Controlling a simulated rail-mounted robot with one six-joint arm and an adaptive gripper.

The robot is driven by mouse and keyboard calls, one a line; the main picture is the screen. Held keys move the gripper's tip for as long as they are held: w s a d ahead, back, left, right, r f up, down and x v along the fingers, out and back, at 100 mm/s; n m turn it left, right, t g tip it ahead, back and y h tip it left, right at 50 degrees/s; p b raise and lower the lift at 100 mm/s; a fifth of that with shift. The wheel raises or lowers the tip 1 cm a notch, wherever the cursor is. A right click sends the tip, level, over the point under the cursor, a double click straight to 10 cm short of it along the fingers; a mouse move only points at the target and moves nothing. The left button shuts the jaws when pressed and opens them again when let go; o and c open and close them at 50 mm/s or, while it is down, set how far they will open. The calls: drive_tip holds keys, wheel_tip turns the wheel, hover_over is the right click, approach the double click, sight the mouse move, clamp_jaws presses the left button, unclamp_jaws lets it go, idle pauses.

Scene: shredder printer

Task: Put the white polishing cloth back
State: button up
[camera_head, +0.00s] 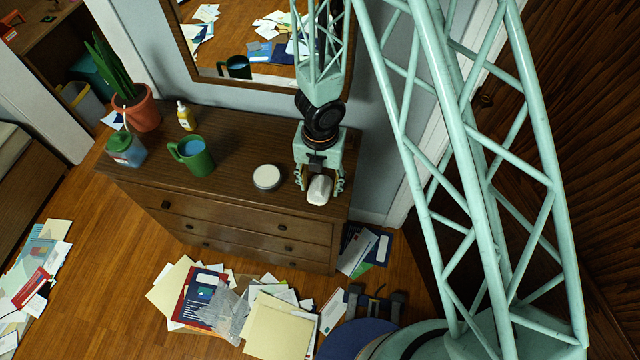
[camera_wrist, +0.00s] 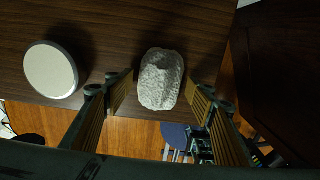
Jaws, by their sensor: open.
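The white polishing cloth (camera_head: 319,189) is a small crumpled lump at the front right of the dresser top. In the wrist view the cloth (camera_wrist: 160,80) lies in the middle, with its lower part overlapping the dresser's edge. My gripper (camera_head: 320,183) is open over it, one finger to each side. In the wrist view both fingers (camera_wrist: 162,92) show gaps to the cloth. I cannot tell the height between fingertips and dresser top. A round white-topped tin (camera_head: 267,177) stands left of the cloth; the tin also shows in the wrist view (camera_wrist: 50,69).
A mirror (camera_head: 250,80) rises behind. Papers (camera_head: 275,325) litter the floor in front.

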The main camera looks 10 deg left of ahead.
sight(320, 183)
drive_tip(key=shift+r+p, duration=3.55)
drive_tip(key=shift+r, duration=0.1)
drive_tip(key=shift+r, duration=0.1)
